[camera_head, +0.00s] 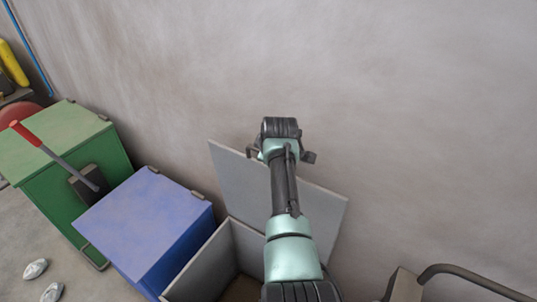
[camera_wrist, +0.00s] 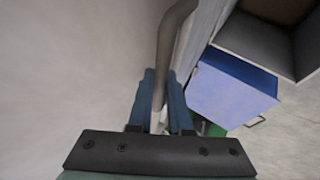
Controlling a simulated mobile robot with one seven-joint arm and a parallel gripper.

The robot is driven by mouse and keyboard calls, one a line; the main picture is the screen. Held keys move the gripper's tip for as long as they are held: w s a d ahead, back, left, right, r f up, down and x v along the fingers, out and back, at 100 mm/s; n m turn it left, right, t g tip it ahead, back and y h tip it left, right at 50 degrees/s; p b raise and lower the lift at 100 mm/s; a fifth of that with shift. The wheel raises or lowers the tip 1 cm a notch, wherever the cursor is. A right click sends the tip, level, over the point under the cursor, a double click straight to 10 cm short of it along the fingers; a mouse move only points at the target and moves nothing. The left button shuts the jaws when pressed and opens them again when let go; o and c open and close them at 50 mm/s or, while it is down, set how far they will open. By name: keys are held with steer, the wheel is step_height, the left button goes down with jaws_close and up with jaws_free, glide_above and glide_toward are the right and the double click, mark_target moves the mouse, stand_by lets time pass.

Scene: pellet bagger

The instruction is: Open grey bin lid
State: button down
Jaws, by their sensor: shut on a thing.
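The grey bin (camera_head: 190,288) stands at the bottom middle of the head view, with its dark inside showing. Its grey lid (camera_head: 240,180) is swung up and stands steeply open near the wall behind. My arm crosses in front of the lid and hides part of it. In the wrist view my gripper (camera_wrist: 161,98) is shut on the lid's handle (camera_wrist: 173,28), a brown-grey curved bar running up between the two blue fingers. The lid (camera_wrist: 206,35) and the open bin (camera_wrist: 268,38) are at the upper right there. My fingers are hidden in the head view.
A blue bin (camera_head: 145,222) with a shut lid stands left of the grey bin. A green bin (camera_head: 45,190) is farther left, with a red-handled tool (camera_head: 62,158) on it. Crumpled scraps (camera_head: 36,268) lie on the floor. A dark pipe (camera_head: 470,273) is at the lower right.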

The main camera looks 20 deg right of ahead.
steer(key=c, duration=0.8)
jaws_free()
steer(key=shift+c, duration=0.2)
steer(key=shift+r, duration=0.1)
steer(key=b+v, duration=0.1)
steer(key=v, duration=1.1)
steer(key=shift+s+r, duration=0.25)
steer(key=shift+r, duration=0.05)
steer(key=shift+a, duration=0.15)
steer(key=a+r+m+t, duration=0.2)
steer(key=a+r+t, duration=0.35)
steer(key=r, duration=0.65)
steer(key=a+r+m+t, duration=0.2)
steer(key=a+r+t, duration=0.4)
steer(key=r, duration=0.6)
steer(key=s+a+r+m+t+y, duration=0.1)
steer(key=s+a+r+t, duration=0.3)
steer(key=s+r, duration=0.5)
steer(key=s+a+r+m+t+y, duration=0.1)
steer(key=s+a+r+m+t, duration=0.2)
steer(key=s+r, duration=0.6)
steer(key=shift+s+a+t, duration=0.75)
steer(key=shift+s+a, duration=0.45)
